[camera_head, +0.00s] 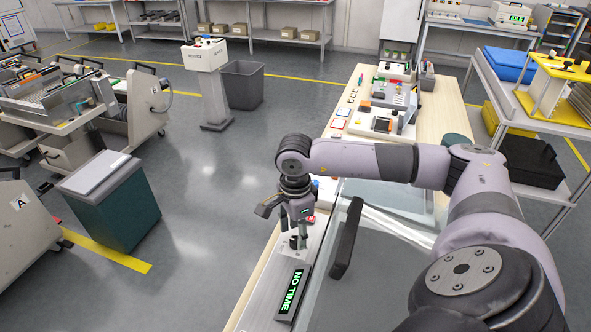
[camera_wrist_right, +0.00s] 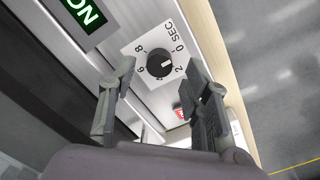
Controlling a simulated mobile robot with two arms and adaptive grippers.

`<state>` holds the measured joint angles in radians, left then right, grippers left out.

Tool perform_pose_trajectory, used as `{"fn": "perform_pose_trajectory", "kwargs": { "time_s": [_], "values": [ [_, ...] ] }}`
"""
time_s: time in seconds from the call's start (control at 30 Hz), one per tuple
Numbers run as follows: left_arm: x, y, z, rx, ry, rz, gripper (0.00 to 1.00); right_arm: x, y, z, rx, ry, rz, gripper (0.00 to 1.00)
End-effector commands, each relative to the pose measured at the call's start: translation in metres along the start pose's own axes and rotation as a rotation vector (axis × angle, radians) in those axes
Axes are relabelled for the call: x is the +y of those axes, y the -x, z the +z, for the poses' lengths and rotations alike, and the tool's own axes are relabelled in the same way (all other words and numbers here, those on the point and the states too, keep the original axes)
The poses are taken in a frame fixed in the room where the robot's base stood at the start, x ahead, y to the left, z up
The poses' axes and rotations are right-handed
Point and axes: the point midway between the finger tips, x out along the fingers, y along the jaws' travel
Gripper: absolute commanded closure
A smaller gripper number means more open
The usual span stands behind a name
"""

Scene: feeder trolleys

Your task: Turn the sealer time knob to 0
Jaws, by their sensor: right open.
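The sealer time knob (camera_wrist_right: 160,63) is a round black knob on a white dial plate marked with numbers and SEC. Its white mark points toward the right of the wrist view, seemingly between 0 and 2. My right gripper (camera_head: 298,238) is open above the sealer (camera_head: 262,297), pointing down. In the wrist view the fingers of the right gripper (camera_wrist_right: 160,78) stand either side of the knob; I cannot tell whether they touch it. A display (camera_head: 290,292) next to it reads NO TIME in green. In the head view the gripper largely hides the knob. My left gripper is out of view.
A small red marking or button (camera_wrist_right: 181,112) sits near the dial. A dark bar handle (camera_head: 347,238) rises beside the display. The bench (camera_head: 340,150) carries devices farther back. A grey bin (camera_head: 242,85) and trolleys stand left; the floor between is clear.

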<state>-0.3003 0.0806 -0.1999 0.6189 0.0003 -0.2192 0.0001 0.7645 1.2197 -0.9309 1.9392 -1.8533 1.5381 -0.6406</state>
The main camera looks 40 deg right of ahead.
Motion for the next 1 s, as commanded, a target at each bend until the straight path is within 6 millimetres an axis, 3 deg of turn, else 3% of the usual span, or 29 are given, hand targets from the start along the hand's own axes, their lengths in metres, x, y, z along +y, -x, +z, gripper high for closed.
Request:
{"fn": "perform_pose_trajectory", "kwargs": {
  "time_s": [0.2,0.43,0.6,1.0],
  "values": [
    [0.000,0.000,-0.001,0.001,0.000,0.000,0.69,-0.001,0.049,0.000,-0.001,0.000,-0.006,0.56],
    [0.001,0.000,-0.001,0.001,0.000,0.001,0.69,-0.001,0.086,0.000,0.000,-0.001,-0.003,0.56],
    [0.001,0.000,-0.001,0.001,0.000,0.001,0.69,0.000,0.097,0.000,0.001,0.000,-0.001,0.56],
    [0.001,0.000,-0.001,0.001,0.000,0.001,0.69,0.000,0.098,0.000,0.001,0.000,0.000,0.56]
  ]
}}
